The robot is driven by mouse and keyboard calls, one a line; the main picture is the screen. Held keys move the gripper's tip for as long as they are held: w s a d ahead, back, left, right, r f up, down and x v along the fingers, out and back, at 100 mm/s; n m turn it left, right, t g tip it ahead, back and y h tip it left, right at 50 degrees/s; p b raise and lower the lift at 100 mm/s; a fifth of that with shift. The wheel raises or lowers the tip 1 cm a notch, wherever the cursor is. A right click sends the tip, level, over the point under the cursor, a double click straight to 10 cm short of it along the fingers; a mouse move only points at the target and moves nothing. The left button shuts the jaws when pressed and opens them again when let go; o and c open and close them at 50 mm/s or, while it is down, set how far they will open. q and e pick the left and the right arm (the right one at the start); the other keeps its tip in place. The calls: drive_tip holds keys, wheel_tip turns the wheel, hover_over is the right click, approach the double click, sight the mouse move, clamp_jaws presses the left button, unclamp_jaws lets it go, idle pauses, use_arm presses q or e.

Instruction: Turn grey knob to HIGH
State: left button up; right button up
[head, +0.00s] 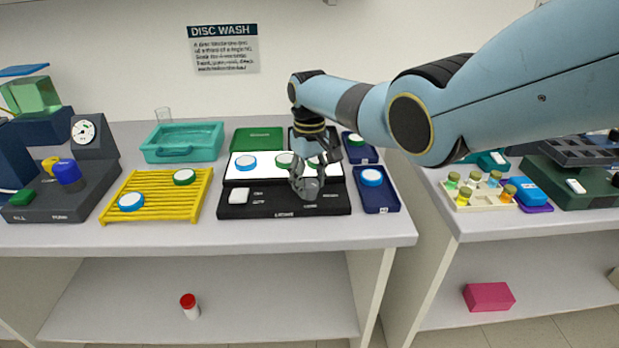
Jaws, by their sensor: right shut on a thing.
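The grey knob (310,190) is on the front right of the black control panel (265,211), below the lit white strip. My right gripper (307,183) reaches down from the right and is shut on the knob. The fingers cover much of the knob, so which mark it points to cannot be told. Small labels on the panel around it are too blurred to read. My left gripper is not in view.
Discs lie on the lit strip (236,173), the yellow rack (153,211) and blue trays (379,203). A teal tub (183,155) stands behind the rack. A gap separates the two benches.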

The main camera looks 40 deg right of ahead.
sight(309, 182)
drive_tip(key=n, duration=0.4)
drive_tip(key=shift+n+p, duration=0.3)
drive_tip(key=n, duration=0.4)
drive_tip(key=shift+n, duration=0.4)
drive_tip(key=o, duration=1.2)
drive_tip(key=shift+c, duration=0.2)
drive_tip(key=shift+r, duration=0.1)
wheel_tip(309, 182, up, 12)
